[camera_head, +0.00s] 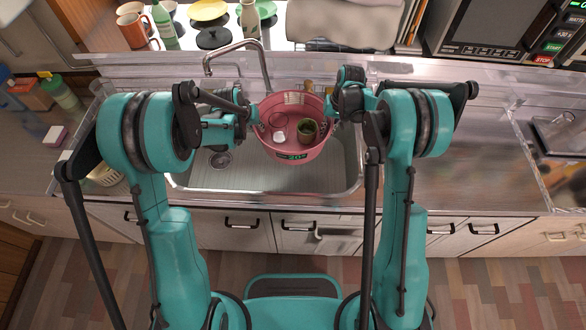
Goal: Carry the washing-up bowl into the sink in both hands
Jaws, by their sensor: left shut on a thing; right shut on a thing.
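The pink washing-up bowl (290,150) is over the sink (265,181), towards its back middle. My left gripper (252,117) is shut on the left side of the bowl's rim. My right gripper (332,110) is shut on the right side of the rim. Parts of both grippers are hidden behind my own arm links.
A tap (237,45) arches behind the sink, left of the bowl. Mugs, bottles and plates stand on the sill behind. A microwave (492,28) is at the back right. The metal drainer (450,150) right of the sink looks clear. A sponge (54,137) lies at left.

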